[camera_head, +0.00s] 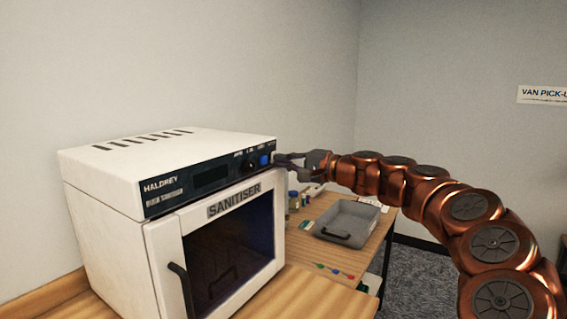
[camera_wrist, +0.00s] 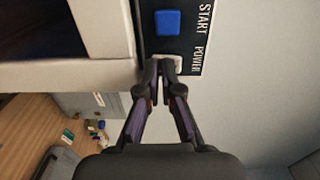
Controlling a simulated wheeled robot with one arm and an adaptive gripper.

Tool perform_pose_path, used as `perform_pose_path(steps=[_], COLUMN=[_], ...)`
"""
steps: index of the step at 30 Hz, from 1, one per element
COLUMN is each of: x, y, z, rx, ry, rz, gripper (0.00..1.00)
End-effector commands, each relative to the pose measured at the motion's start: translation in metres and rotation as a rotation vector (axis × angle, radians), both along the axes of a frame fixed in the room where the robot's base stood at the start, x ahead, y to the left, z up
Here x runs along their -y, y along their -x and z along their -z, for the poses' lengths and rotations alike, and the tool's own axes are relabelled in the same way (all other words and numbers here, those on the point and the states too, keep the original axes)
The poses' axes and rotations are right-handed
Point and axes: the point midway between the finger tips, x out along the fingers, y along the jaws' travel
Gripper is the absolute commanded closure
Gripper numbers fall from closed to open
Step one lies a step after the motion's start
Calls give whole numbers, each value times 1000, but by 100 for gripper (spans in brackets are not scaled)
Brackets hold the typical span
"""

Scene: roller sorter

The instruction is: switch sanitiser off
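The white sanitiser (camera_head: 110,207) stands at the left in the head view, with a dark control panel (camera_head: 212,176) along its upper front. Its blue START button (camera_head: 264,160) also shows in the wrist view (camera_wrist: 167,22). The pale POWER switch (camera_wrist: 178,63) lies below that button in the wrist view, partly hidden by my fingertips. My gripper (camera_head: 280,160) is at the right end of the panel. In the wrist view its fingertips (camera_wrist: 159,66) are drawn together at the switch, with nothing seen held. I cannot tell whether they touch it.
The sanitiser door with its dark window and handle (camera_head: 181,290) looks closed. A grey tray (camera_head: 347,222) and several small items are on a wooden table behind and right. A wall sign (camera_head: 543,95) hangs at the far right. Open floor shows beyond the table.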

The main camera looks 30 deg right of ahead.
Motion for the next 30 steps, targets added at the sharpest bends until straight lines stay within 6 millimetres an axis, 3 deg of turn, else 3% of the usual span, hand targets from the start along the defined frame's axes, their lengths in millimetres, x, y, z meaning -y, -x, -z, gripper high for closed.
perform_pose_path(steps=[8, 21, 30], x=[20, 52, 64], y=[23, 92, 111], z=[7, 17, 20], rx=[3, 7, 4], ry=[0, 0, 0], rz=[7, -6, -6], gripper=[100, 100, 100])
